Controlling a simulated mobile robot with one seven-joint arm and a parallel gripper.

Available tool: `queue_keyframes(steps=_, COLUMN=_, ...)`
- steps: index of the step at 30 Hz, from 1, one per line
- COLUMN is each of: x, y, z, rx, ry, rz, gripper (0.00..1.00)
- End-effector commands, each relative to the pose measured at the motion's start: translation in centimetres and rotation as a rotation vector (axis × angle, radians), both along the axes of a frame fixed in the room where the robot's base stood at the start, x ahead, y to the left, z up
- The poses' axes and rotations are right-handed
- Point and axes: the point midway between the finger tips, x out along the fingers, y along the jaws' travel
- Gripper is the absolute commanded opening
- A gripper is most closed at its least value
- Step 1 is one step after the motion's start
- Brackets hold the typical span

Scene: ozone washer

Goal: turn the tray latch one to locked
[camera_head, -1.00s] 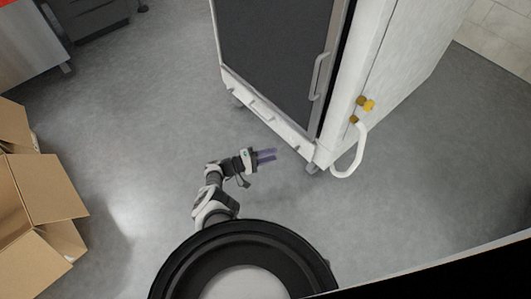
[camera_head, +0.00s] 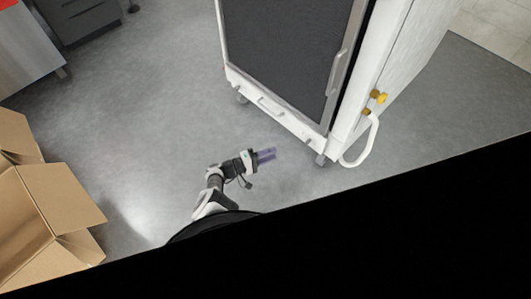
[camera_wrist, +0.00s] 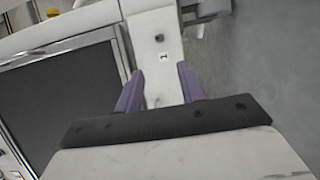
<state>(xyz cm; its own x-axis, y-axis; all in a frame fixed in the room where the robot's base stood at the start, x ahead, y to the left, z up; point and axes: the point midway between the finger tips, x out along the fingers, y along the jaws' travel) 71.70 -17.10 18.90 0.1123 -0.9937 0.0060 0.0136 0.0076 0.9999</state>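The white washer (camera_head: 378,82) stands at the upper right, with a dark door (camera_head: 285,45). Its low front panel (camera_head: 300,128) carries a small white handle (camera_head: 270,107). My gripper (camera_head: 273,154) is low over the floor in front of this panel, apart from it. In the wrist view the two purple fingers (camera_wrist: 160,86) are spread, with nothing seen held between them. Beyond them is a white panel strip (camera_wrist: 158,55) with a small dark round spot (camera_wrist: 159,38) and a small dark mark (camera_wrist: 163,56). I cannot tell for sure which part is tray latch one, or its state.
A white hose (camera_head: 369,143) and yellow fittings (camera_head: 379,97) stick out from the washer's right side. Open cardboard boxes (camera_head: 60,205) stand at the left. Grey cabinets (camera_head: 75,15) are at the upper left. The floor (camera_head: 150,110) between is clear. Black hides the lower right.

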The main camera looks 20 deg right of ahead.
Motion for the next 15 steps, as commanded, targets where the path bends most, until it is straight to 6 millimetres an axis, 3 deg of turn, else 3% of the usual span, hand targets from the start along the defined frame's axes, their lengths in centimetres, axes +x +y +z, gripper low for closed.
queue_keyframes(steps=15, x=-0.45, y=-0.56, z=-0.02, rx=0.000, ry=0.000, rz=-0.001, gripper=0.39)
